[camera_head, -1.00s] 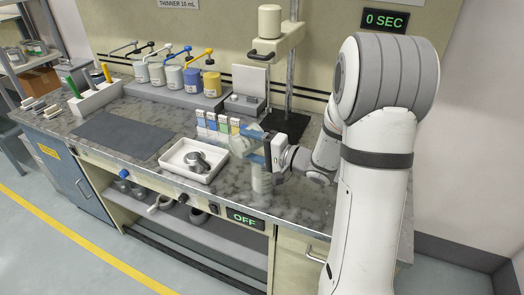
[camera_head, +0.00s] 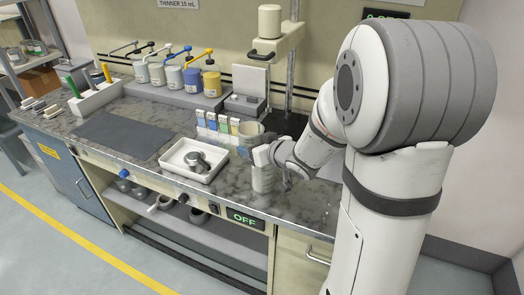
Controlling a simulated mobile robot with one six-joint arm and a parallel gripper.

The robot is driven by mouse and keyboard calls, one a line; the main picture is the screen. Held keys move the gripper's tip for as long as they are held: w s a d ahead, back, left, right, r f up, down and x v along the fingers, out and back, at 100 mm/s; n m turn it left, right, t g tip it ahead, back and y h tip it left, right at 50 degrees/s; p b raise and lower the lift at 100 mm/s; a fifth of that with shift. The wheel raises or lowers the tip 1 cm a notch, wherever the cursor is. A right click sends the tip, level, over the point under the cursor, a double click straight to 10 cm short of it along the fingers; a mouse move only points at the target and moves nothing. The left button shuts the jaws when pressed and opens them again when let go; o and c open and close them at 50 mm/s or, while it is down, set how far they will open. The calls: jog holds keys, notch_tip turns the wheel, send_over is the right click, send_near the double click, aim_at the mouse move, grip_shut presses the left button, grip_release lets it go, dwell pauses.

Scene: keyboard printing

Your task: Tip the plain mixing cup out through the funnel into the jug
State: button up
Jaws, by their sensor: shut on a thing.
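My gripper (camera_head: 247,151) is at the right middle of the bench, shut on a translucent pale cup (camera_head: 250,130), apparently the plain mixing cup. The cup is partly hidden by the gripper, and I cannot tell its exact tilt or what is in it. A clear, pale jug (camera_head: 263,178) stands on the bench directly below the gripper. The gripper covers the space over the jug's mouth, so I cannot make out the funnel.
A white tray (camera_head: 173,167) with grey metal pieces lies left of the jug. Several small labelled bottles (camera_head: 212,125) stand behind. Pump pots (camera_head: 175,76) line the back shelf. A dark mat (camera_head: 122,135) lies bare at left. A stand (camera_head: 290,60) rises behind the gripper.

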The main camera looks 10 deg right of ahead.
jog(key=shift+r, duration=0.15)
jog(key=shift+r+p, duration=0.95)
jog(key=shift+p, duration=0.05)
jog(key=shift+f, duration=0.1)
